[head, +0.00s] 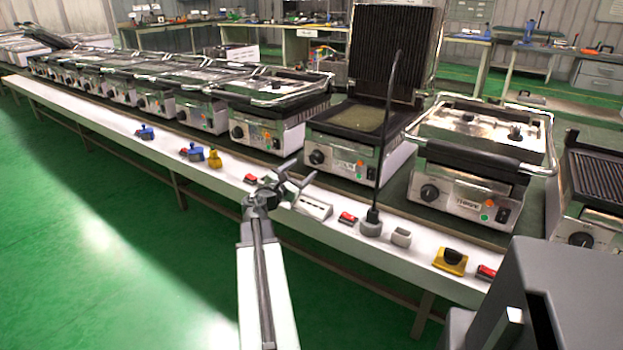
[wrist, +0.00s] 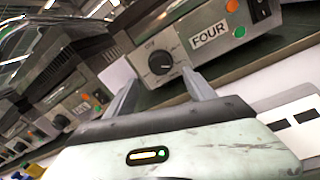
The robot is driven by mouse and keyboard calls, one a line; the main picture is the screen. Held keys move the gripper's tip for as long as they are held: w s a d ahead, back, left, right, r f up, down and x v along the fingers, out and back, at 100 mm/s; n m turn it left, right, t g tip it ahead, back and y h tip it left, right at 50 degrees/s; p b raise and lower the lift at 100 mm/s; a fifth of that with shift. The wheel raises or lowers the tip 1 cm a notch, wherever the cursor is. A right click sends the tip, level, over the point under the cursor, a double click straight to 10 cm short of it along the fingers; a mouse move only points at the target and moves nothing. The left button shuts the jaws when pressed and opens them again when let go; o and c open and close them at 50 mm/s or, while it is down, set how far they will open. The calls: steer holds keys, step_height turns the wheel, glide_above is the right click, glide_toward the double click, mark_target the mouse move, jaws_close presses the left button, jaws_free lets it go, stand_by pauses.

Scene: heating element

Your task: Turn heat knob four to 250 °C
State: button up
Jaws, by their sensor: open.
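The heat knob of grill four (wrist: 160,62) is a round black dial on a silver front panel. The label FOUR (wrist: 209,36) is to its right. In the wrist view the knob shows between the fingers of my gripper (wrist: 158,78), which are open and empty; the knob is beyond the fingertips. The marks round the dial are too small to read its setting. In the head view my gripper (head: 288,180) is over the white bench edge, in front and left of the open-lidded grill (head: 345,160), whose label is too small to read there. Its black knob (head: 317,157) shows at its front left.
A closed grill (head: 270,110) stands to the left and another (head: 480,150) to the right. A thin upright rod on a grey base (head: 371,226) stands on the bench right of my gripper. A white switch box (head: 313,207) and red switches (head: 347,218) lie near the front edge.

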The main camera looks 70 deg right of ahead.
mark_target(313, 160)
steer(key=shift+d+r, duration=0.1)
steer(key=shift+d, duration=0.1)
steer(key=d, duration=0.5)
steer(key=s+d, duration=0.1)
steer(key=d, duration=0.1)
steer(key=shift+s+d, duration=0.1)
steer(key=shift+d, duration=0.05)
steer(key=c, duration=1.4)
steer(key=shift+o, duration=0.2)
steer(key=shift+m, duration=0.7)
steer(key=o, duration=1.4)
steer(key=shift+c, duration=0.2)
